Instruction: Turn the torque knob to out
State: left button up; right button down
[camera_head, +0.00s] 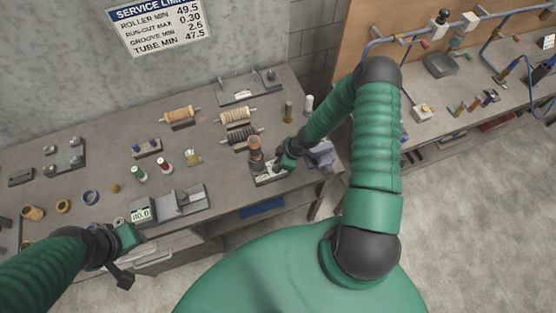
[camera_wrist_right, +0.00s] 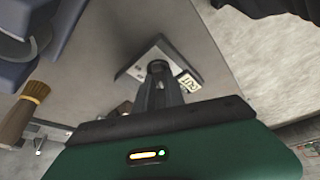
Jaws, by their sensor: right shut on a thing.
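My right gripper (camera_head: 280,160) is at a small grey-and-white plated device (camera_head: 268,179) near the table's front right edge. In the right wrist view, its dark fingers (camera_wrist_right: 157,85) are together at the device's pale plate (camera_wrist_right: 135,70). They are shut on what appears to be the torque knob, which they mostly hide. A white label (camera_wrist_right: 188,82) beside the fingers has dark turned lettering that looks like OUT. The knob's angle cannot be read. My left gripper (camera_head: 123,262) is in front of the table at the lower left, apart from the objects; its jaw opening is unclear.
A dark upright cylinder with a reddish top (camera_head: 255,152) stands close left of my right gripper. Rollers (camera_head: 180,116), spools and a gauge with a display (camera_head: 143,214) lie across the table. A brush (camera_wrist_right: 25,105) shows left in the wrist view. A second bench (camera_head: 450,90) stands right.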

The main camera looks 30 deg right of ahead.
jog(key=shift+w, duration=0.15)
jog(key=c, duration=1.4)
grip_release()
jog(key=shift+d, duration=0.1)
jog(key=v, duration=1.6)
jog(key=shift+r+p, duration=0.35)
jog(key=shift+d, duration=0.1)
